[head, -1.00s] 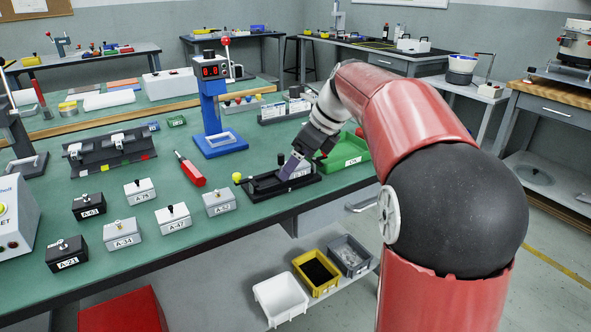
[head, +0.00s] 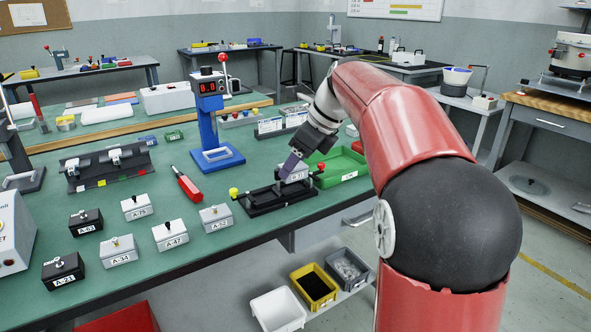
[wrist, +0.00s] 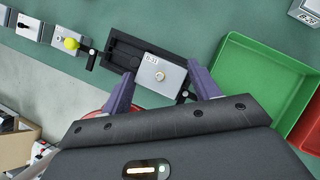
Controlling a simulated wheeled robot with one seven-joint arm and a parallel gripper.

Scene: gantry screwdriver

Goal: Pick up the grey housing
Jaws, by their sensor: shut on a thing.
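The grey housing (head: 297,173), a small box with a white label and a round metal knob on top, is between the fingers of my gripper (head: 292,167). In the wrist view the housing (wrist: 158,78) sits between two purple fingertips (wrist: 163,88), over the black fixture (wrist: 122,55). My gripper is shut on it. In the head view the housing appears raised a little above the black fixture (head: 262,205); the near finger hides part of it. Any gap underneath is hard to see.
A green tray (head: 345,172) is close on the right, with a red bin (wrist: 308,128) beside it in the wrist view. A blue stand (head: 217,157) is behind, a red-handled tool (head: 188,187) to the left. Several labelled grey and black boxes (head: 216,217) stand at left.

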